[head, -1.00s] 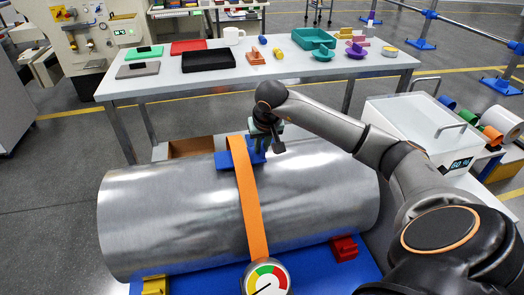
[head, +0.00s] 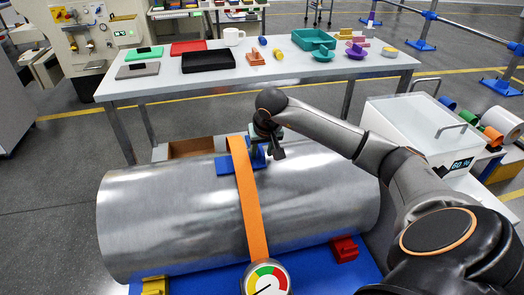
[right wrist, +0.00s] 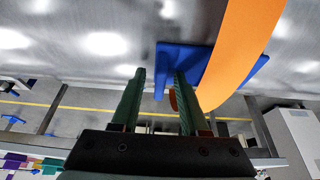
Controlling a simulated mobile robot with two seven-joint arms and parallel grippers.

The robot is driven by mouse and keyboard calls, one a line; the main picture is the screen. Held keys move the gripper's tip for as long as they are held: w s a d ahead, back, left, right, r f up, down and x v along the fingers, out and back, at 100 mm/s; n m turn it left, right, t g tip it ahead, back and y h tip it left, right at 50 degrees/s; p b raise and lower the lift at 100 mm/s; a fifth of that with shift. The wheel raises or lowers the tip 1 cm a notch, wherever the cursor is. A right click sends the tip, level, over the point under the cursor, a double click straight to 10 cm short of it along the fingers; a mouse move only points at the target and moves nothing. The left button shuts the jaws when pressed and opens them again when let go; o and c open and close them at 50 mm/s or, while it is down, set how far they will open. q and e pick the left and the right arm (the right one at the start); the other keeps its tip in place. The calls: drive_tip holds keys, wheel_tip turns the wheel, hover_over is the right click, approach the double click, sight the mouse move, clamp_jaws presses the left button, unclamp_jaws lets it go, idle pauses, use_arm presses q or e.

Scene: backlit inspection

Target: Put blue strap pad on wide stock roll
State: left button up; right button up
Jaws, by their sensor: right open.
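The wide stock roll (head: 170,215) is a big shiny metal cylinder lying on its side. The blue strap pad (head: 227,167) lies on top of it, under the orange strap (head: 252,205), and shows on both sides of the strap. My right gripper (head: 266,152) is at the pad's right side, partly hiding it. In the right wrist view, the gripper (right wrist: 160,78) is open, with a narrow upright part of the blue pad (right wrist: 200,62) between its fingertips. Whether the fingers touch the pad I cannot tell. My left gripper is not in view.
A round gauge (head: 266,279) hangs at the strap's front end. Yellow (head: 154,286) and red (head: 344,249) blocks sit at the roll's front. A table (head: 300,75) with trays and small parts stands behind. A white bin (head: 415,125) is to the right.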

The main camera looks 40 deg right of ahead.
drive_tip(key=p+v, duration=0.2)
drive_tip(key=v, duration=1)
drive_tip(key=shift+s+r, duration=0.1)
drive_tip(key=shift+r, duration=0.05)
